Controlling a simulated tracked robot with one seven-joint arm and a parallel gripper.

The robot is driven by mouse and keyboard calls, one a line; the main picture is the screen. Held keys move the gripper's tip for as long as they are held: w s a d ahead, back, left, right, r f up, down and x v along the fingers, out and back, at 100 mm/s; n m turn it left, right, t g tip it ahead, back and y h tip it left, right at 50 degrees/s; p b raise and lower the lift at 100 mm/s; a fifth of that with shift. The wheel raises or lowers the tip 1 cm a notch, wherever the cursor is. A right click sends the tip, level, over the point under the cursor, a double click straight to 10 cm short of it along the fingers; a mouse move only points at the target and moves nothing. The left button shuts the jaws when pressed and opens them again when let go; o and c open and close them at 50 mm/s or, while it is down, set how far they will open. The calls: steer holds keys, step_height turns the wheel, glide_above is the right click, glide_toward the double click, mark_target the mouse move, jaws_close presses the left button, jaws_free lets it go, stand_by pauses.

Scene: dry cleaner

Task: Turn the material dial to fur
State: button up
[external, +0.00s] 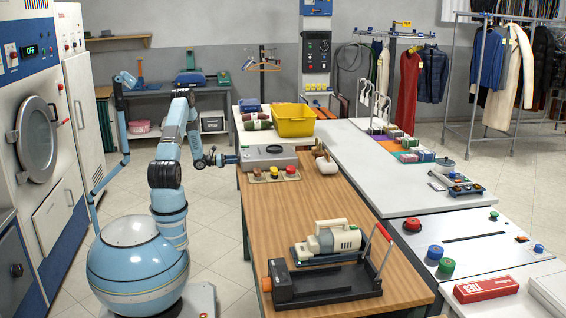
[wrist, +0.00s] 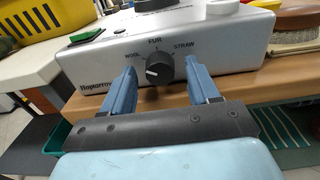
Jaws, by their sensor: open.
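The material dial (wrist: 159,74) is a black round knob on the front of a light grey machine (wrist: 215,42). The labels WOOL, FUR and STRAW run left to right above it. A small pale mark shows on the knob's left side, seemingly toward WOOL. My gripper (wrist: 161,75) is open, with one blue finger on each side of the dial. I cannot tell whether either finger touches it. In the external view my gripper (external: 230,159) is at the left end of the machine (external: 268,153); the dial cannot be made out there.
A green switch (wrist: 87,35) is on the machine's top left. A brush (wrist: 297,28) lies at its right and a yellow bin (wrist: 25,28) at its left.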

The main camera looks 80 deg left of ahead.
steer(key=c, duration=1)
steer(key=shift+c, duration=0.2)
steer(key=shift+m, duration=0.3)
steer(key=m, duration=1.1)
steer(key=shift+s+f, duration=0.1)
steer(key=shift+d, duration=0.1)
steer(key=o, duration=1)
